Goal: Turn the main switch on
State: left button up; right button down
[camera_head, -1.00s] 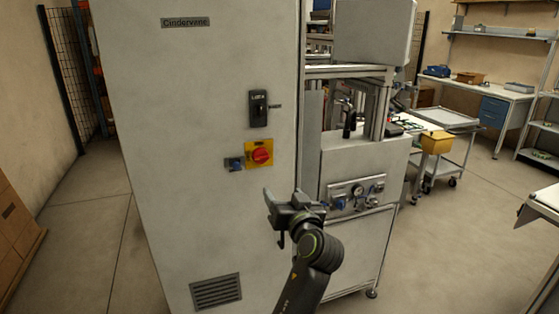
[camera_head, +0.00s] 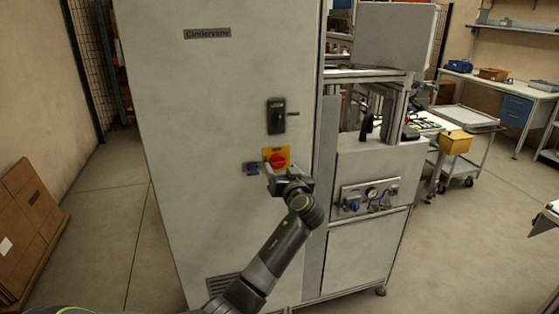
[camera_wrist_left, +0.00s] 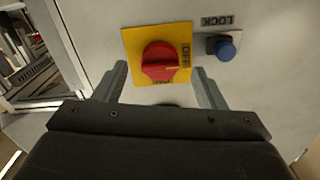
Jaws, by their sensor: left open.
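The main switch is a red rotary knob (camera_head: 277,160) on a yellow plate, on the front of the tall grey cabinet (camera_head: 225,110). In the left wrist view the knob (camera_wrist_left: 159,62) shows upside down, and its pale mark points toward the OFF label. My left gripper (camera_head: 280,173) is just in front of the switch and hides the plate's lower part. In the left wrist view its open fingers (camera_wrist_left: 160,76) stand on either side of the knob's near part, with nothing visibly gripped. Contact cannot be told. My right gripper is out of view.
A blue lock button (camera_head: 251,168) sits left of the switch; it also shows in the left wrist view (camera_wrist_left: 226,50). A black latch handle (camera_head: 277,116) is above. A gauge panel (camera_head: 368,195) is to the right. Cardboard boxes (camera_head: 32,222) stand at far left.

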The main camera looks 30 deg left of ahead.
aim_at(279, 165)
pick_arm(q)
jog(key=shift+p+x, duration=0.35)
jog(key=shift+x, duration=1.2)
jog(key=c, duration=1)
